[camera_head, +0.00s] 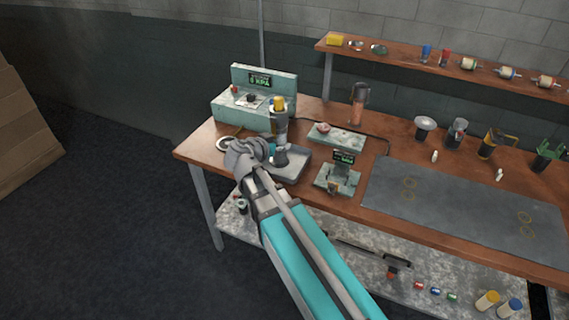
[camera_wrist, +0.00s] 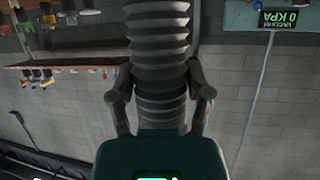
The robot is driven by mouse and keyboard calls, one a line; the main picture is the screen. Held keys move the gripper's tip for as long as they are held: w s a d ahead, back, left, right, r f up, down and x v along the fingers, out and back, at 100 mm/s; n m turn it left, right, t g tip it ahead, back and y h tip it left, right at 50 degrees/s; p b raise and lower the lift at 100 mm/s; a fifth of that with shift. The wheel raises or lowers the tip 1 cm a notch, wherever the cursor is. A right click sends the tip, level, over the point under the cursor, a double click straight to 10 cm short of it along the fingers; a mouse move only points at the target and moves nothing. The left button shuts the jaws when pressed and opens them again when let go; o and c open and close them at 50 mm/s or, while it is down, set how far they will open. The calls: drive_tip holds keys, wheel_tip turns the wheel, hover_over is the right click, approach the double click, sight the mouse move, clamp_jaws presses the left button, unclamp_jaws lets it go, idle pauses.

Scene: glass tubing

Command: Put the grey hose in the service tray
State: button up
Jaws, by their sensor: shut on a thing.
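My gripper (camera_wrist: 161,92) is shut on the grey hose (camera_wrist: 158,38), a thick ribbed tube that runs between its two fingers in the wrist view. In the head view my gripper (camera_head: 268,152) is at the left end of the workbench, over the left side of a shallow grey tray (camera_head: 303,160), which looks like the service tray. A grey upright piece with a yellow top (camera_head: 279,104) stands just beyond the fingers. I cannot tell whether it is part of the hose. The fingers and arm hide part of the tray, and contact between hose and tray cannot be told.
A pump station (camera_head: 264,79) with a green display stands behind the tray. A small gauge unit (camera_head: 338,177) and a pale block (camera_head: 336,137) are to its right. A white ring (camera_head: 226,143) lies left. A grey mat (camera_head: 460,205) covers the bench's right, mostly clear.

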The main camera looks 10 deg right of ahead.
drive_tip(key=shift+a, duration=0.25)
drive_tip(key=w+d+f+b, duration=0.4)
drive_tip(key=w+f+b, duration=0.5)
drive_tip(key=w, duration=0.3)
drive_tip(key=shift+w+d, duration=0.2)
idle(0.5)
drive_tip(key=f+b, duration=0.4)
drive_tip(key=shift+w+d, duration=0.15)
drive_tip(key=shift+w, duration=0.25)
